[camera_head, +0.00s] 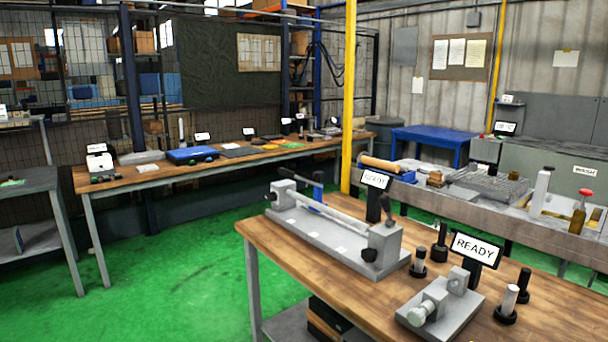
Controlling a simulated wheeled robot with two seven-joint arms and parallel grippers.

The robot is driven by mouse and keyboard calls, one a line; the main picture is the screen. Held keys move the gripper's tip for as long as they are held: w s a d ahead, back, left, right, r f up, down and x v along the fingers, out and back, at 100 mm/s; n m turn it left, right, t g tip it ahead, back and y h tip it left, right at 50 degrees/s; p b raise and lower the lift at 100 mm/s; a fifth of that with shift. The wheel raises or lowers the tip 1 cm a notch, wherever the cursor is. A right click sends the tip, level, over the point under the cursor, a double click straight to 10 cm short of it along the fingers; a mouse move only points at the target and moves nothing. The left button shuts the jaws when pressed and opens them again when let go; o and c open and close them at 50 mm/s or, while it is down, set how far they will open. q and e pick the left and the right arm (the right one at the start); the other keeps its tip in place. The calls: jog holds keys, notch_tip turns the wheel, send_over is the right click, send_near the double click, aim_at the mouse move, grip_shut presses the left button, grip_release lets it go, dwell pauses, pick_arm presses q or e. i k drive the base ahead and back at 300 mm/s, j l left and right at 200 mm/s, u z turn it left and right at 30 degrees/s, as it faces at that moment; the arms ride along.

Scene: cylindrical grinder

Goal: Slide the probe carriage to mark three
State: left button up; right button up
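A long grey fixture (330,238) stands on the near wooden workbench, with an upright block at each end and a light rod (340,214) between them. A blue carriage with a dark upright handle (318,188) sits at the rod's left part, near the left end block (283,192). I take this to be the probe carriage. Several small white labels (341,250) lie along the fixture's front base; their numbers are too small to read. A dark round knob (370,255) is at the right end block. Neither of my grippers shows in this view.
A display reading READY (477,248) stands behind a smaller grey fixture (440,308) on the right of the bench. Several black-based cylindrical pieces (508,302) stand nearby. Another sign (376,180) rises behind the long fixture. The bench's front left is clear.

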aim_at(318, 192)
jog(key=i+j, duration=2.2)
